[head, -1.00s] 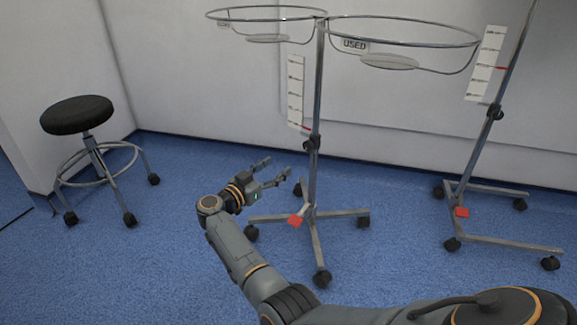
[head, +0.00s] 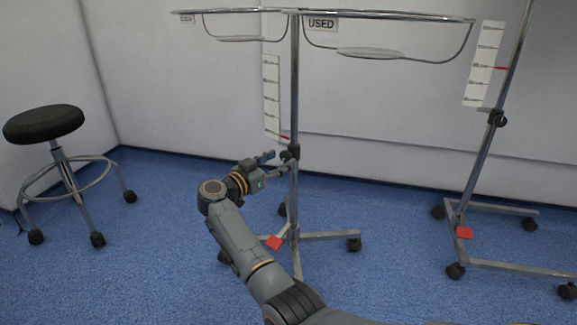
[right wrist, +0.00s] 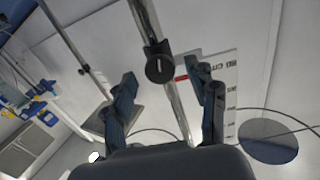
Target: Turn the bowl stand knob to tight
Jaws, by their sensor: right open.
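The bowl stand (head: 294,200) is a chrome pole with two ring holders at the top, one labelled USED. Its black knob (head: 291,152) sits on the pole below the red mark of the scale. In the right wrist view the round knob (right wrist: 160,66) shows a short light line on its face. My right gripper (head: 280,163) is at knob height, beside the pole. In the right wrist view my right gripper (right wrist: 170,90) is open, with its fingers apart and the knob ahead between and beyond their tips. I see no contact. My left gripper is not in view.
A second stand (head: 483,150) with its own knob (head: 497,118) stands at the right. A black stool (head: 45,124) stands at the left. The bowl stand's wheeled base has a red pedal (head: 274,243). Blue floor lies free between stool and stand.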

